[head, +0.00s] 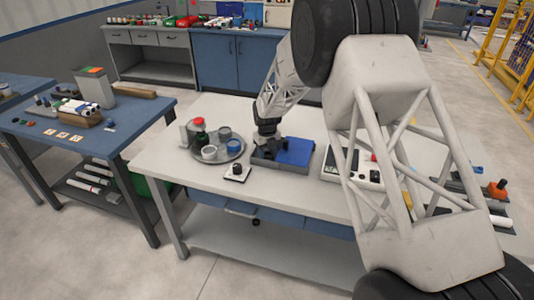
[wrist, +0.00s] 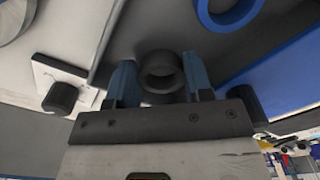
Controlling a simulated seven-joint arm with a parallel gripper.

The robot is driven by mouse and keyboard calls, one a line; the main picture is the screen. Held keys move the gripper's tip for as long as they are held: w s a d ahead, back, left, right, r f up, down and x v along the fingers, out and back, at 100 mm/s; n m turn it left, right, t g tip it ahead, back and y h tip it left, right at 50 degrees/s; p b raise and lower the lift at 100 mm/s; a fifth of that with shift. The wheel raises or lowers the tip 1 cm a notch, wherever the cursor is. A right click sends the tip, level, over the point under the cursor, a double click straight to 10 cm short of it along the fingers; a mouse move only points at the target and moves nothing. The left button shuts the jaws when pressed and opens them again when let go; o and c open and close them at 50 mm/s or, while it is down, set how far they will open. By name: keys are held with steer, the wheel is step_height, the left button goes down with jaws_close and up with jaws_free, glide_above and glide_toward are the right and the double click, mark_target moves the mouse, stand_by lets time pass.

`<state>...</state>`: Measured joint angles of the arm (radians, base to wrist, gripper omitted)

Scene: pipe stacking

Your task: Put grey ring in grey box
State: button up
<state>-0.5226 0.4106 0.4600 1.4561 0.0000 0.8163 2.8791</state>
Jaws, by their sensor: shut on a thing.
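My gripper (wrist: 160,85) is shut on a dark grey ring (wrist: 160,58), which sits between its two blue fingertips in the wrist view. In the head view my gripper (head: 267,140) is low at the grey box (head: 263,160), on its left side, and hides the ring. The grey box stands on the white table beside a blue box (head: 296,151). In the wrist view a grey wall (wrist: 106,42) runs left of the ring, and grey surface lies behind it. I cannot tell whether the ring touches the box floor.
A round tray (head: 196,157) with several ring-like or cup-like pieces stands left of the boxes. A white plate with a black knob (head: 236,171) lies in front. A blue ring (wrist: 228,12) shows at the wrist view's upper right. A white device (head: 340,168) stands right.

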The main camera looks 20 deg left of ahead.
steer(key=shift+f, duration=0.35)
steer(key=shift+f, duration=0.1)
steer(key=o, duration=0.6)
step_height(320, 180, up, 12)
stand_by(0.7)
stand_by(0.4)
steer(key=shift+r, duration=0.2)
